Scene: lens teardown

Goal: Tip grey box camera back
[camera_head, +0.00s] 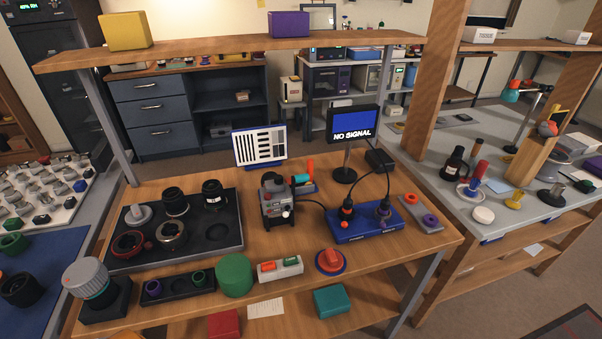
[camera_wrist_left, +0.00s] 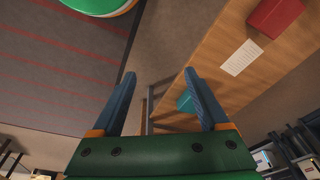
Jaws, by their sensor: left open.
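The grey box camera (camera_head: 277,203) stands upright near the middle of the wooden bench (camera_head: 275,248), with a cable running from its right side toward a blue panel (camera_head: 365,222). My left gripper (camera_wrist_left: 158,78) shows only in the left wrist view. Its two blue fingers are spread wide with nothing between them. The camera does not show in that view, and no gripper shows in the head view, so I cannot tell their exact distance. My right gripper is in neither view.
A black tray (camera_head: 225,237) of lenses lies left of the camera. A white test chart (camera_head: 260,147) and a "NO SIGNAL" monitor (camera_head: 352,124) stand behind. A green cylinder (camera_head: 234,274) is in front. A shelf (camera_head: 240,45) spans overhead. The wrist view shows a red box (camera_wrist_left: 275,16).

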